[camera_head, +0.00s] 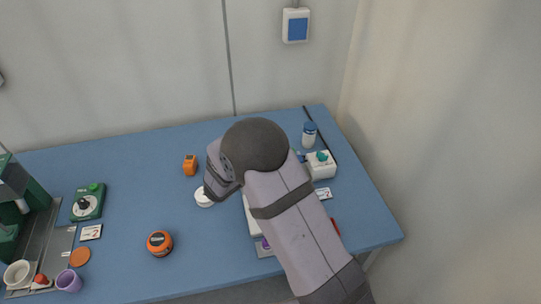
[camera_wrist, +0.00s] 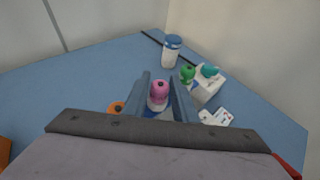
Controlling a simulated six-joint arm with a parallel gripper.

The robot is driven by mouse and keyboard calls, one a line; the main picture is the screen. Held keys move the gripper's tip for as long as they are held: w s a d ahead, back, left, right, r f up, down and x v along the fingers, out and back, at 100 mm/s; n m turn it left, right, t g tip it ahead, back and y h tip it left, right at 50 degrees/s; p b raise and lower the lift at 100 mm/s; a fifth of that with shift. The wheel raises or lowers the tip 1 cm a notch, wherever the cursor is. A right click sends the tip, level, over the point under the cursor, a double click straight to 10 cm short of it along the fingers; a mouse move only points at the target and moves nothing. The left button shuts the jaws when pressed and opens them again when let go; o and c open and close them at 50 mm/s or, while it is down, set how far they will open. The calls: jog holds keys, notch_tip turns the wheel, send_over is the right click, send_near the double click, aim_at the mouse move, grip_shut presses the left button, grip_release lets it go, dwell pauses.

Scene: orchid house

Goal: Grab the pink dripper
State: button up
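The pink dripper (camera_wrist: 159,91) shows in the wrist view, upright between the two blue-grey fingers of my gripper (camera_wrist: 159,78). The fingers are apart, one on each side of it. Small gaps seem to show beside the pink top, and I cannot tell whether either finger touches it. Its lower part is partly hidden between the fingers. In the head view my arm covers the dripper and the fingertips.
A white block (camera_wrist: 207,88) with green and teal tops stands close right of the fingers, beside a number card (camera_wrist: 216,118). A blue-capped bottle (camera_wrist: 172,50) stands behind. An orange item (camera_wrist: 116,107) is at left.

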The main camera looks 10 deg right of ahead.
grip_shut()
jog(key=shift+r, duration=0.1)
notch_tip(320, 180, up, 10)
jog(key=shift+f+b, duration=0.1)
jog(key=shift+b, duration=0.7)
